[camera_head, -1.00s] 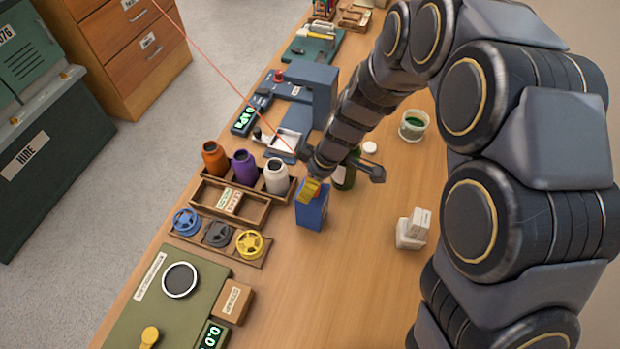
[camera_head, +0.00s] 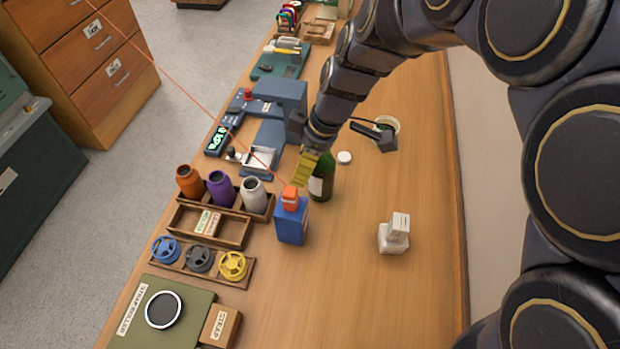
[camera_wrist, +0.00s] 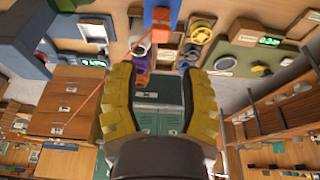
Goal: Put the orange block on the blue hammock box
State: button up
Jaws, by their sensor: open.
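The orange block (camera_head: 290,198) sits on top of the upright blue hammock box (camera_head: 291,226) on the bench, in the head view. In the wrist view the orange block (camera_wrist: 160,21) and the blue box (camera_wrist: 163,4) show at the top edge, beyond the fingertips. My gripper (camera_head: 305,168) has yellow fingers and is just above and behind the block, apart from it. In the wrist view its two fingers (camera_wrist: 160,80) are spread wide with nothing between them.
A green bottle (camera_head: 321,178) stands close behind the box, beside my gripper. Three jars (camera_head: 220,188) in a rack and a tray of spools (camera_head: 199,258) are to the left. White boxes (camera_head: 394,235) stand to the right. The bench front between is clear.

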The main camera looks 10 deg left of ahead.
jog(key=shift+d+r, duration=0.1)
jog(key=shift+r, duration=0.05)
jog(key=s+d+r+m+g+h, duration=0.1)
jog(key=s+d+r+m, duration=0.1)
jog(key=s+d+m, duration=0.7)
jog(key=s+d+r+m+h, duration=0.2)
jog(key=s+d+r+m, duration=0.1)
jog(key=s+d+m, duration=0.6)
jog(key=s+d, duration=0.1)
jog(key=s, duration=0.2)
jog(key=shift+r+g, duration=0.2)
jog(key=shift+g, duration=0.2)
